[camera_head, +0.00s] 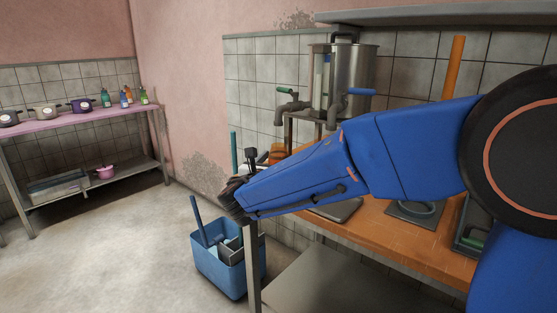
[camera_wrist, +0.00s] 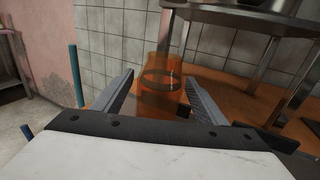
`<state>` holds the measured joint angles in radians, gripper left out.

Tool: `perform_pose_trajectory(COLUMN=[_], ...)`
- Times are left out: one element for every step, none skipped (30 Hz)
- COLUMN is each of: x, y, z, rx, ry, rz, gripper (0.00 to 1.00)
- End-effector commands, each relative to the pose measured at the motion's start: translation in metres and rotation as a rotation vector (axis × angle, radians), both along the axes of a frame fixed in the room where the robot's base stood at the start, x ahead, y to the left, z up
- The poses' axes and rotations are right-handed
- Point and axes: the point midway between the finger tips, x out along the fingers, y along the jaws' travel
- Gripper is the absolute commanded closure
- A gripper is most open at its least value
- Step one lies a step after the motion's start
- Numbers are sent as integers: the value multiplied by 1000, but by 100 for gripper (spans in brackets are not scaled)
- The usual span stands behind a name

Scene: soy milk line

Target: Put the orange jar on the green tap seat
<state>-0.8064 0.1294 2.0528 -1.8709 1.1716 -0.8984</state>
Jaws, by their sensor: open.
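The orange jar (camera_wrist: 160,101) is see-through and stands upright on the orange-brown counter in the wrist view. It is between the two grey fingers of my gripper (camera_wrist: 159,78), which is open, with a gap beside the jar on both sides. In the head view the orange jar (camera_head: 277,152) shows only in part behind my blue arm. The fingers are mostly hidden there. The green-handled tap (camera_head: 286,92) is on the left of the steel urn (camera_head: 345,75). I cannot make out the seat below it, because my arm covers that part of the counter.
A blue-handled tap (camera_head: 358,92) is on the urn's right. A dark plate with a ring (camera_head: 415,212) lies on the counter. A blue bin (camera_head: 225,265) is on the floor.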

Motion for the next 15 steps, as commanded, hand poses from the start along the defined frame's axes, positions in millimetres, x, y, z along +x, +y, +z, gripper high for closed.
perform_pose_trajectory(x=[0, 0, -1, -4, -7, -13, -17, -22, -29, -34, -40, -47, -53, -58, -65], y=[0, 0, 1, 2, 3, 5, 6, 7, 9, 11, 12, 14, 16, 17, 19], z=[1, 3, 4, 4, 3, 3, 3, 4, 4, 4, 4, 3, 3, 3, 4], rx=[1, 1, 1, 1, 1, 0, 0, 1, 1, 1, 1, 0, 0, 0, 0], ry=[0, 0, 0, 0, 0, 0, 0, 0, -1, 0, 0, 0, 0, 0, 0], rz=[0, 0, 1, 1, 2, 3, 4, 4, 3, 4, 5, 4, 4, 4, 4], gripper=[34, 34, 34, 34, 34, 34, 34, 34, 34, 34, 34, 34, 34, 34, 34])
